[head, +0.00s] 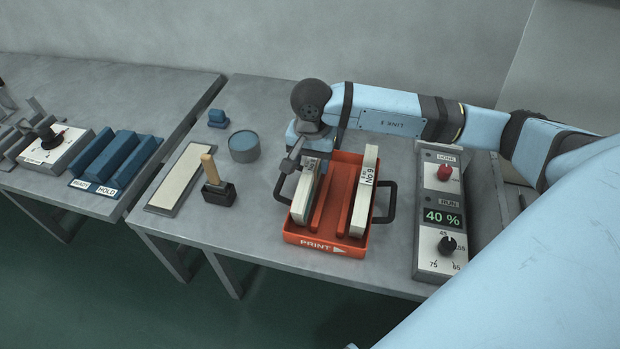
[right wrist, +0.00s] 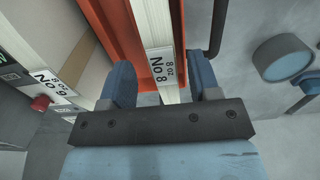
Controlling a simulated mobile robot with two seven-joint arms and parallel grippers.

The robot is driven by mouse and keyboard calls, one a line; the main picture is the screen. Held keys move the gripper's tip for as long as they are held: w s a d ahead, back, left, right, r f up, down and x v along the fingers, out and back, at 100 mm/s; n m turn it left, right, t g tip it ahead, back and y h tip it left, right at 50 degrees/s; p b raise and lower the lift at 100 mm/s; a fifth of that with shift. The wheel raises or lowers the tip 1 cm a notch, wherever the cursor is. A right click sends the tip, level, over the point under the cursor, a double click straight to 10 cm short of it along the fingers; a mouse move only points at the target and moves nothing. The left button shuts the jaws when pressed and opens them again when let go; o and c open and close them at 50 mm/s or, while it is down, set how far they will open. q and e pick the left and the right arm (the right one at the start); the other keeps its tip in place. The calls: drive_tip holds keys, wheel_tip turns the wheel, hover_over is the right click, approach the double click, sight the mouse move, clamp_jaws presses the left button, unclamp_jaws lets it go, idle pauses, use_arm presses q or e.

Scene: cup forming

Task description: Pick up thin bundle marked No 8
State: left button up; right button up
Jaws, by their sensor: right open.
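The bundle marked No 8 (right wrist: 160,68) is a pale, thin, upright stack with an "8 oz No 8" label, seen in the right wrist view. It stands in the left part of the orange-red PRINT tray (head: 318,246), where its pale side (head: 304,196) shows in the head view. My right gripper (head: 308,148) is over the far end of this bundle. Its two blue fingers are open (right wrist: 160,80), one on each side of the labelled end, with visible gaps. Contact is not seen. My left gripper is out of view.
The No 9 bundle (head: 365,195) stands in the tray's right part. A control box (head: 437,262) with knobs and a 40 % display is to the right. A wooden-handled stamp (head: 218,190), a round blue-grey tin (head: 244,147) and a pale flat pad (head: 180,178) are left.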

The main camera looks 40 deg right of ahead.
wheel_tip(320, 180, down, 4)
drive_tip(key=shift+w+f, duration=0.15)
clamp_jaws()
idle(0.3)
